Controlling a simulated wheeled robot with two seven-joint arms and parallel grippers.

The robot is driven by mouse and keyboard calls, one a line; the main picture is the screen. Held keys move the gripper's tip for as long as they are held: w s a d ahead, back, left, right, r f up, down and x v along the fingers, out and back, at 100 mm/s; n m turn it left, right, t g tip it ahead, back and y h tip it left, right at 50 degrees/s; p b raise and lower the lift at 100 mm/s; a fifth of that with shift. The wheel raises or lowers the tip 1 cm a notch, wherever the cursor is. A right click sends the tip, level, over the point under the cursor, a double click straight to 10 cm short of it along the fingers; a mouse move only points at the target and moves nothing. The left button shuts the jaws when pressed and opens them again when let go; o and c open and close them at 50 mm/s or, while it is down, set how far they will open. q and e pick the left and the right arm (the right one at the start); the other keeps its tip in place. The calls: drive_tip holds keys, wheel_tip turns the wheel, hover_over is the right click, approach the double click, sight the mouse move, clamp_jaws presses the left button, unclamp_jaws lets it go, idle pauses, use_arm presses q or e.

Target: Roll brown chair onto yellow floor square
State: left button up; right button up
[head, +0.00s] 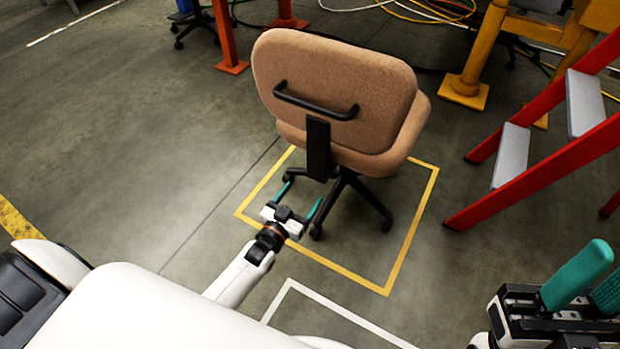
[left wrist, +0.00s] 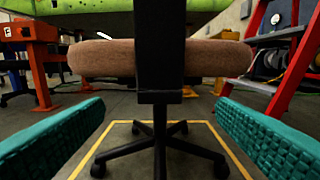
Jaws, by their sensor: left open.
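The brown chair (head: 335,85) stands upright with its back and black handle (head: 315,104) toward me. Its visible casters are inside the yellow floor square (head: 405,250); the seat hides part of the far edge. My left gripper (head: 301,195) is open, low behind the chair, with no contact visible. In the left wrist view the black back post (left wrist: 159,60) stands ahead, between the spread teal fingers, with the five-star base (left wrist: 158,142) below and yellow lines around it. My right gripper (head: 592,284) is at the lower right, away from the chair; its finger gap is unclear.
A red ladder (head: 560,165) with grey steps stands right of the square. A yellow stand (head: 470,85) and orange posts (head: 228,45) are behind the chair. Cables (head: 420,12) lie at the back. A white floor outline (head: 335,312) is near me. Floor at left is clear.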

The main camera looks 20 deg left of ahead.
use_arm(q)
drive_tip(key=shift+s+a+p, duration=0.2)
drive_tip(key=shift+s+p, duration=0.15)
drive_tip(key=shift+s, duration=1.35)
